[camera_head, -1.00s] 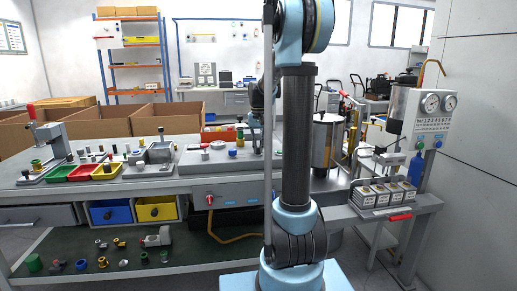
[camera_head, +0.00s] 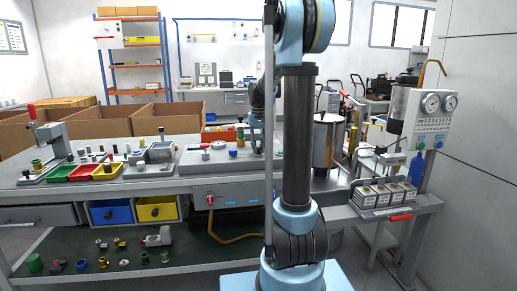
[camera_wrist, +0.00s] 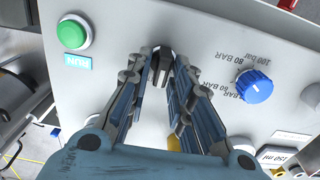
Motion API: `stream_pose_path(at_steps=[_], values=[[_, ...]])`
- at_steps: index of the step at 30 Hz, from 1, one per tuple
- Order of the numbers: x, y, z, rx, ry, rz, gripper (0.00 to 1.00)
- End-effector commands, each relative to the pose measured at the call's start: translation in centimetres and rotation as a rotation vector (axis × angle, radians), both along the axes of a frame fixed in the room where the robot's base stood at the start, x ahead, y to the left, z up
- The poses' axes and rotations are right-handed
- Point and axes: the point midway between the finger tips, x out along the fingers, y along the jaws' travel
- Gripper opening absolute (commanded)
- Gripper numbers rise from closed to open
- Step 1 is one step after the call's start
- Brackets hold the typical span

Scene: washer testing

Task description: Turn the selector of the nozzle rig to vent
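In the wrist view my gripper (camera_wrist: 163,68) reaches over a pale grey panel (camera_wrist: 110,25). A round green button (camera_wrist: 72,33) is to the left. No vent marking is readable, so I cannot tell which control is the selector. In the head view the gripper is hidden behind my arm.
The head view shows a long grey bench with red (camera_head: 86,172) and yellow (camera_head: 108,172) trays at left. Cardboard boxes (camera_head: 165,119) stand behind. A gauge panel (camera_head: 433,118), metal tank (camera_head: 325,145) and a row of small boxes (camera_head: 383,195) are at right.

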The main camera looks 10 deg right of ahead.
Motion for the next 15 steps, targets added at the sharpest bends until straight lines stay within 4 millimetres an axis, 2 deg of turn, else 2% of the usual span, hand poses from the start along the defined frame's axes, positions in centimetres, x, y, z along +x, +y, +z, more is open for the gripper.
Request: stream_pose_path(at_steps=[10,15], values=[[-0.1,0.0,0.0,0.000,0.002,0.000,0.31],[-0.1,0.0,1.0,0.000,0.002,0.000,0.31]])
